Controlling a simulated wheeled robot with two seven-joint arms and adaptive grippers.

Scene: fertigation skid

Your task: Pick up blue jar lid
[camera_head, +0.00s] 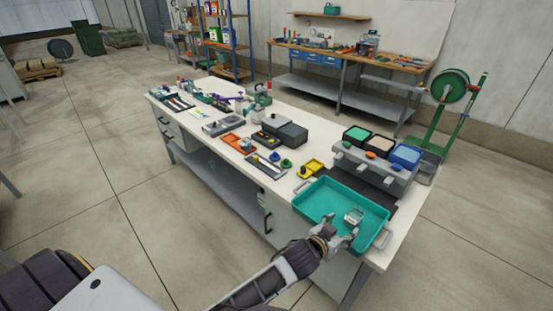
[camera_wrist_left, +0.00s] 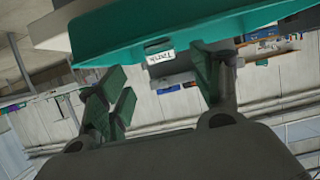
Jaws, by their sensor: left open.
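A small round blue piece (camera_head: 287,163), possibly the blue jar lid, lies on the bench beside a green ring (camera_head: 275,157); it is too small to be sure. A square blue top (camera_head: 405,154) also shows on a grey rack. My left gripper (camera_head: 339,236) is open at the near edge of the teal tray (camera_head: 313,205), well away from both blue things. In the left wrist view, its spread fingers (camera_wrist_left: 163,88) hold nothing, and the tray wall (camera_wrist_left: 110,35) with a white label fills the top. No blue lid can be made out there. My right gripper is out of view.
A small clear or white box (camera_head: 354,215) is in the teal tray. The grey rack (camera_head: 372,172) stands behind it. A yellow holder (camera_head: 311,168), an orange tray (camera_head: 238,143) and a grey box (camera_head: 287,132) crowd the bench. Floor in front is clear.

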